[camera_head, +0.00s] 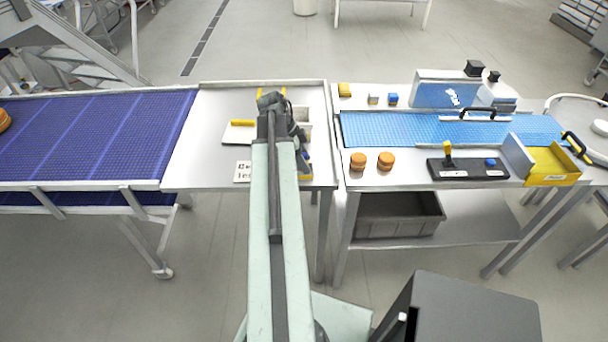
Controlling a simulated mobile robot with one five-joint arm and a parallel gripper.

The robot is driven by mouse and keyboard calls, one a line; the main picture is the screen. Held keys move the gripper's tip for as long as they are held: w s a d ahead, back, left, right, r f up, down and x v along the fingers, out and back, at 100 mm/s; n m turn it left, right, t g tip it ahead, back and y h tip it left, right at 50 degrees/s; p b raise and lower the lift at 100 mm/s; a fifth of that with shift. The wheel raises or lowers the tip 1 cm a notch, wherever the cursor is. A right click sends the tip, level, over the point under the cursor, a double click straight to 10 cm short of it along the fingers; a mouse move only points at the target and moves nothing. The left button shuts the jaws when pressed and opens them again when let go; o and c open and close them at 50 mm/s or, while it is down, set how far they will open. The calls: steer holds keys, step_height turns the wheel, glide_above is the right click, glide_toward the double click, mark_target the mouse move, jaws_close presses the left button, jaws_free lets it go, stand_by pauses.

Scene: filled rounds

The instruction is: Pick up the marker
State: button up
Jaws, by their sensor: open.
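My arm reaches forward over the white table (215,160), and its dark end with my gripper (270,100) is above the table's middle. My gripper is open; its fingertips are small and partly hidden by my own arm. I cannot surely tell which thing is the marker. A small yellow bar (242,123) lies on a white pad (236,138) just left of my gripper. A small blue piece (306,155) shows just right of my arm, by a tray with a yellow edge. My arm hides part of the table between them.
A blue-purple conveyor (90,135) adjoins on the left. On the right, a bench holds a blue belt (400,130), two brown rounds (372,161), a black control panel (468,169) and a yellow bin (552,166). A white printed card (243,171) lies near the table's front edge. A grey crate (395,215) sits below.

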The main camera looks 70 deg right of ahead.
steer(key=shift+r, duration=0.1)
jaws_close()
